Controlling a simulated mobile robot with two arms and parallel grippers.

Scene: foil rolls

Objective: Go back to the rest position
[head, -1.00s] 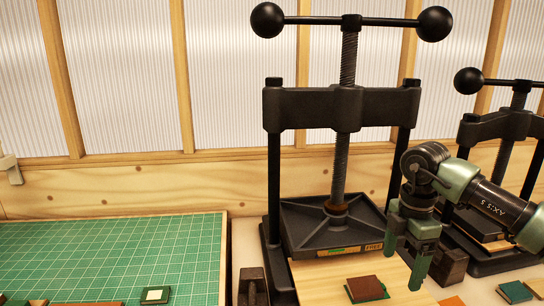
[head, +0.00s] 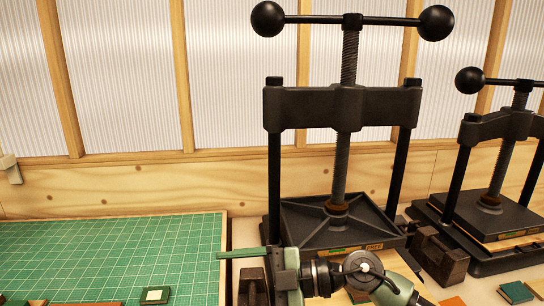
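My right gripper (head: 228,254) comes in from the right, low in the head view. My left gripper is not in view.
A black screw press (head: 340,110) stands behind my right arm, with a second press (head: 490,205) at the right. Dark blocks (head: 440,258) stand between them. A small green-and-white piece (head: 155,295) lies on the mat. Much of the mat is clear.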

